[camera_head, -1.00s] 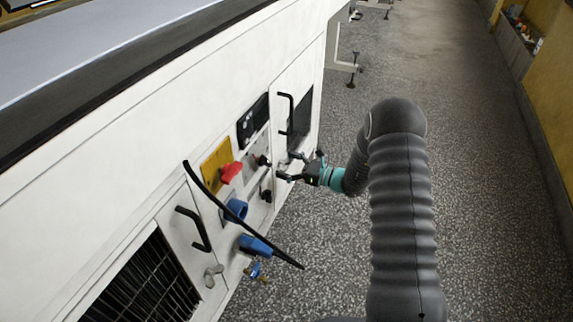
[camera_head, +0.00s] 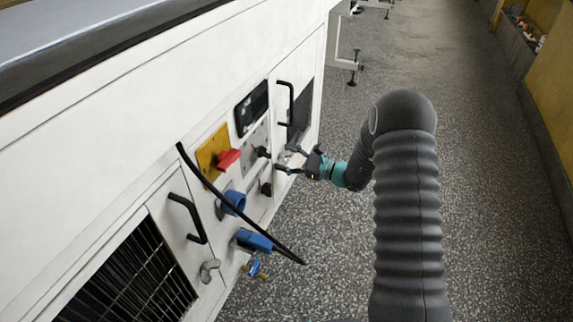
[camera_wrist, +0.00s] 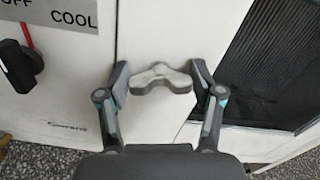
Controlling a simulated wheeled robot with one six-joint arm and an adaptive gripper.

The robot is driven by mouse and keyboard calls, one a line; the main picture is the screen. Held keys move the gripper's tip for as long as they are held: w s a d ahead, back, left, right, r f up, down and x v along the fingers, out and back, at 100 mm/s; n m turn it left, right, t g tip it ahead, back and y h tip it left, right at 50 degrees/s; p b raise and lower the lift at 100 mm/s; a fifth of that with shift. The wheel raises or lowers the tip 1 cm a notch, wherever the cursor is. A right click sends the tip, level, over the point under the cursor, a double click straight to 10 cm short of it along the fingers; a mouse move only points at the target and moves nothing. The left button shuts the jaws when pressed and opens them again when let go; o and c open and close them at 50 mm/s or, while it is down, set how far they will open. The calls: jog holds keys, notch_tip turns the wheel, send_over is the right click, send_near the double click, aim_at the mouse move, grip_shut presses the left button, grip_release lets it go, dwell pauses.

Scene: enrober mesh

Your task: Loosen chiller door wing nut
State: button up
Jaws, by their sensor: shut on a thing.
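My gripper (camera_wrist: 160,80) has one finger at each side of the nut, with the wings reaching to the finger pads. It is shut on the nut. In the head view my gripper (camera_head: 287,161) is at the white machine's side, below the black handle of the far door (camera_head: 284,103). The nut is too small to make out clearly there.
A black knob (camera_wrist: 17,65) and a COOL label are left of my gripper. A red switch (camera_head: 228,158), blue sockets (camera_head: 234,202) and a black cable (camera_head: 215,188) are nearer on the panel. Another wing nut (camera_head: 209,270) is by the near grille. Speckled floor is clear to the right.

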jog(key=n+b, duration=0.3)
jog(key=b, duration=0.2)
jog(key=shift+s+f+n, duration=0.1)
jog(key=shift+f+n, duration=0.3)
jog(key=n+b, duration=0.2)
jog(key=b, duration=0.1)
jog(key=shift+r+n, duration=0.1)
jog(key=shift+n, duration=0.2)
jog(key=n, duration=0.3)
jog(key=shift+s+r+n+b, duration=0.1)
jog(key=shift+r+n+b, duration=0.05)
jog(key=shift+n+b, duration=0.15)
jog(key=n, duration=0.4)
jog(key=shift+n, duration=0.4)
jog(key=shift+a, duration=0.1)
jog(key=o, duration=1.2)
jog(key=shift+c, duration=0.2)
